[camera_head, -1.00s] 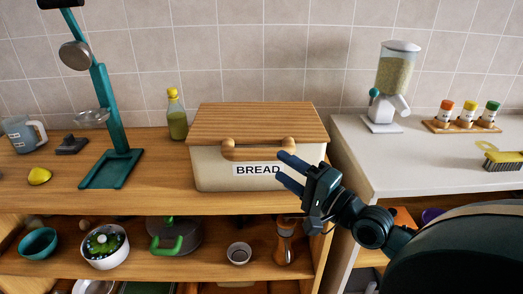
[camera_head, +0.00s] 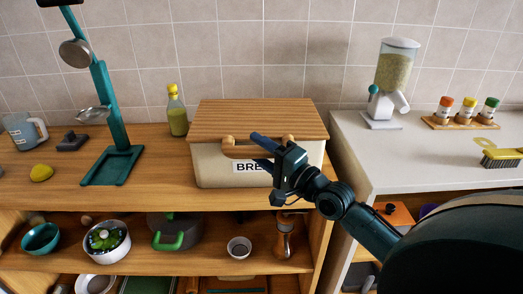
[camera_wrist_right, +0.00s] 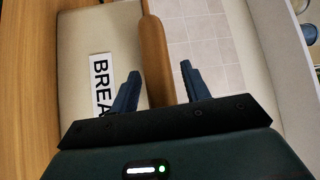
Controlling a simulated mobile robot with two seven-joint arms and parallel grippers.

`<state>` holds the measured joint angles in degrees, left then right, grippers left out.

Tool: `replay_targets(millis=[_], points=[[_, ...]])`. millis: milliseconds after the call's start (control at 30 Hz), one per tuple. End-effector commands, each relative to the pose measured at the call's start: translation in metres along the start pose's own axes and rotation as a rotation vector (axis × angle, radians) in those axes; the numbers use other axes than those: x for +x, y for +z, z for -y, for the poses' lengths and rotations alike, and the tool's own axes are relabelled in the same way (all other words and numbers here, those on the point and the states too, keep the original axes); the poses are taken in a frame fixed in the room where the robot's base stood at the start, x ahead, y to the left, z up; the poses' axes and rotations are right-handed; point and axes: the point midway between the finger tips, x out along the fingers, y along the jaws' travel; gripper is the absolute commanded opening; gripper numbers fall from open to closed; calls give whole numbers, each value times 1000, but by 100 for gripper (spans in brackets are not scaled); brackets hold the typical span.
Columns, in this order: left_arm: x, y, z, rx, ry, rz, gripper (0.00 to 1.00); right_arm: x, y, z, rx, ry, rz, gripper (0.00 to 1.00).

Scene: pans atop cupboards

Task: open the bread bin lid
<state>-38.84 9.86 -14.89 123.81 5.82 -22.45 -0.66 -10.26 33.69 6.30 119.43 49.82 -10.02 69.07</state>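The bread bin (camera_head: 215,172) is a cream box with a wooden lid (camera_head: 258,118), which lies closed. A wooden handle bar (camera_head: 240,152) runs along the lid's front edge, above a partly covered BREAD label. My right gripper (camera_head: 260,152) is in front of the handle's right half, one finger higher and one lower. In the right wrist view, the handle (camera_wrist_right: 156,60) lies between the two open fingers (camera_wrist_right: 160,88), with gaps on both sides. The gripper is open and holds nothing. My left gripper is not in view.
A green bottle (camera_head: 177,112) stands left of the bin, with a teal press (camera_head: 112,120) further left. A white counter (camera_head: 400,155) with a grain dispenser (camera_head: 393,75) and spice jars is at right. The shelf below holds pots and bowls. Counter left of the bin is partly clear.

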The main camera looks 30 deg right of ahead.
Motion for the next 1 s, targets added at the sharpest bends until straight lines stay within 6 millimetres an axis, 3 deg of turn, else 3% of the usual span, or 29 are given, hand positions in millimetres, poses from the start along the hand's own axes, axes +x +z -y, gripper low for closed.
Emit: replay_targets(millis=[533, 833, 1000], points=[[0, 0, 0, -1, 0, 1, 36, 0, 0, 0, -1, 0, 0, 1], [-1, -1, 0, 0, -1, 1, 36, 0, -1, 2, 1, 1, 0, 0], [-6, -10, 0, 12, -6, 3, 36, 6, -8, 12, 20, 20, -2, 0]])
